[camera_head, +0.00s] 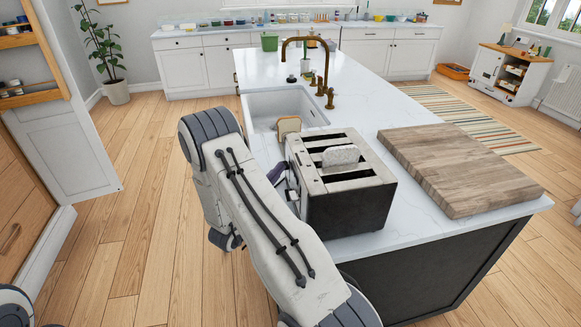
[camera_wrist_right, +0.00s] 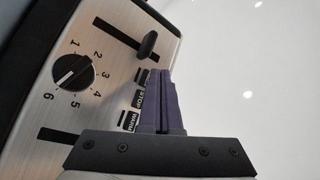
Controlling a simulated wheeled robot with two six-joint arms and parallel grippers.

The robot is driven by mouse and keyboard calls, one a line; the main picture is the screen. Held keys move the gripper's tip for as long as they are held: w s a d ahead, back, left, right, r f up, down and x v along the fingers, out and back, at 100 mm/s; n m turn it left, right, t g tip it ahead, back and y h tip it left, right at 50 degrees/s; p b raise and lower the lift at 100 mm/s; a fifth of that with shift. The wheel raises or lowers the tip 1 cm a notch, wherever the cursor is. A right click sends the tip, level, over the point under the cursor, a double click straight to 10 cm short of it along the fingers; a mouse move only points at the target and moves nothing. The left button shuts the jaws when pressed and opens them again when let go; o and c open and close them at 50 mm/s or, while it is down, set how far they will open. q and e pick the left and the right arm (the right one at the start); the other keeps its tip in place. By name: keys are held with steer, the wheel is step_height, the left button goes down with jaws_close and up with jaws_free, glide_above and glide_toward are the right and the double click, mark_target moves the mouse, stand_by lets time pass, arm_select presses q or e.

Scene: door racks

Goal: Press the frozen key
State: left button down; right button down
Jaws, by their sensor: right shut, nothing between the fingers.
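The toaster (camera_head: 352,212) stands on the island with a pale, frosty-looking bread slice (camera_head: 341,156) in one slot. In the right wrist view its metal panel (camera_wrist_right: 105,75) shows a small column of keys beside the dial. The warm key (camera_wrist_right: 126,119) and the stop key (camera_wrist_right: 137,98) are readable. A third key (camera_wrist_right: 142,76) is partly hidden by my fingers, and its label cannot be read. My right gripper (camera_wrist_right: 160,74) is shut and empty, its purple fingertips close to that third key. I cannot tell whether they touch it. My left gripper is not in view.
The numbered dial (camera_wrist_right: 73,71) and black lever (camera_wrist_right: 149,45) are near my fingers. Another bread slice (camera_head: 288,126) is behind the toaster, near the sink (camera_head: 285,105). A wooden board (camera_head: 458,168) lies to the right. The counter beyond is mostly clear around the brass faucet (camera_head: 325,70).

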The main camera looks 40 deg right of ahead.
steer(key=shift+s+d, duration=0.2)
steer(key=shift+d, duration=0.1)
steer(key=shift+s+d+b, duration=0.2)
steer(key=shift+d+b, duration=0.1)
stand_by(0.8)
steer(key=shift+w+a, duration=0.1)
steer(key=shift+w+a+b, duration=0.3)
steer(key=shift+a+b, duration=0.05)
steer(key=shift+a, duration=0.2)
steer(key=shift+w+a+b, duration=0.3)
steer(key=shift+w+a, duration=0.15)
steer(key=shift+a, duration=0.25)
steer(key=shift+w+a+b, duration=0.25)
steer(key=shift+w+a, duration=0.15)
steer(key=shift+a, duration=0.35)
steer(key=shift+w+a+b, duration=0.3)
steer(key=shift+w+a, duration=0.15)
steer(key=shift+a, duration=0.25)
